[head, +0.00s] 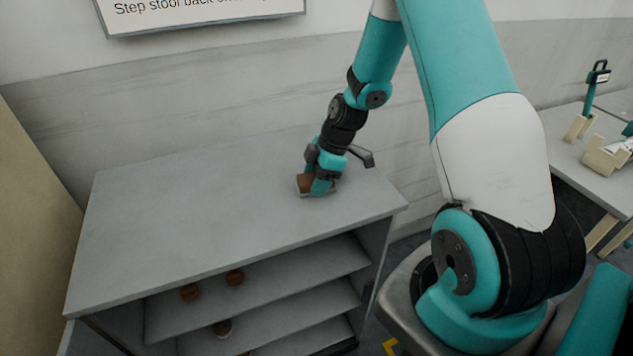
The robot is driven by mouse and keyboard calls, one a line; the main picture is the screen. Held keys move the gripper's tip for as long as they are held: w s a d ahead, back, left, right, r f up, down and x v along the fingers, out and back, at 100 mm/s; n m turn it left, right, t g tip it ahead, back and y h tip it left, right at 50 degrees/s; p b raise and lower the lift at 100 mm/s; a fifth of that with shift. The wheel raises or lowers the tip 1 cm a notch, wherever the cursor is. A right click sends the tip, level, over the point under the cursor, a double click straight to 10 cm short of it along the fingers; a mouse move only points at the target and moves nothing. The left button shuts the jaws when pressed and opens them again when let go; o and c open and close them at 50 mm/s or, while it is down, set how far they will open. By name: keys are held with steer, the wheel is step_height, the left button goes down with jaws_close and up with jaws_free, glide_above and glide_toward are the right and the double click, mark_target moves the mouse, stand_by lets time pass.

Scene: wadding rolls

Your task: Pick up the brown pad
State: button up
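The brown pad (304,183) is a small brown block low on the grey top of the shelf unit (200,205), near its right end. My gripper (318,188) is at the pad, with a teal finger in front of its right part. The finger and the arm hide part of the pad. I cannot tell whether the fingers are closed on it or only beside it, nor whether the pad touches the top.
Shelves below the top hold several small rolls, two of them brown (190,292) (235,277). A dark handle-like piece (361,156) is beside my gripper. A wall stands behind. A table with wooden holders (606,155) is at the right. The top's left part is clear.

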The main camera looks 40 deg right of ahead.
steer(key=shift+c, duration=1)
steer(key=shift+r, duration=0.15)
